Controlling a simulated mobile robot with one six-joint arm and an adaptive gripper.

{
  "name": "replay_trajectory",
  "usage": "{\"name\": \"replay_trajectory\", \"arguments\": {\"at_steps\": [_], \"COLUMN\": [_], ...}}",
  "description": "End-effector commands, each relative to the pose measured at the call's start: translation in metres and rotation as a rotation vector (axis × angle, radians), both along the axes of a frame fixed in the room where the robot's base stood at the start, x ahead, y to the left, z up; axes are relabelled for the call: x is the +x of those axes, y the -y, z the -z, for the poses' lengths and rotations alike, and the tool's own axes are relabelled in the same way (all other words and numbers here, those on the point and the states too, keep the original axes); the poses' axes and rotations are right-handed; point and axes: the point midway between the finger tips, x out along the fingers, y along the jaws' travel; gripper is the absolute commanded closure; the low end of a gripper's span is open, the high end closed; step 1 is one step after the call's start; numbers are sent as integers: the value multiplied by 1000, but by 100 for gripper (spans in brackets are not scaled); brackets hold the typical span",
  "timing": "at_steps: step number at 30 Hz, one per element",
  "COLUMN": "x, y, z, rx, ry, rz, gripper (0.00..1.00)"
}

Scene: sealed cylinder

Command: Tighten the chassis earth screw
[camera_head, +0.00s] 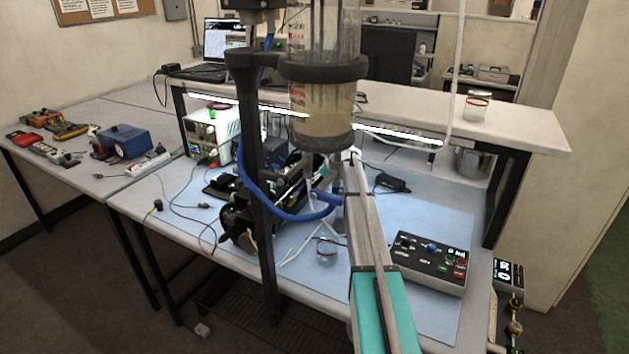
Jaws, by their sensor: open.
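I cannot make out the chassis earth screw; it is hidden or too small to tell. An open-looking white instrument case (199,139) stands at the back left of the bench, with a green light on top. A grey and teal arm-like link runs from the bottom edge up towards the cylinder.
A clear cylinder (322,118) with cloudy tan liquid hangs in a black clamp ring on the black upright (262,240), blocking the centre. A control box (431,262) lies right on the blue mat (400,310); a small glass (326,250) stands near the middle. A shelf (520,127) spans the back.

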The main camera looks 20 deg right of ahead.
Motion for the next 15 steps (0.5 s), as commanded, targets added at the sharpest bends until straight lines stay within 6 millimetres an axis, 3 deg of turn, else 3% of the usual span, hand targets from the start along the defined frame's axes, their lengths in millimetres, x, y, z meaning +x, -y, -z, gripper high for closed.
{"name": "replay_trajectory", "arguments": {"at_steps": [5,6,15], "x": [0,0,0], "y": [0,0,1], "z": [0,0,0], "rx": [0,0,-1], "ry": [0,0,0], "rz": [0,0,1], "gripper": [27,30,86]}}
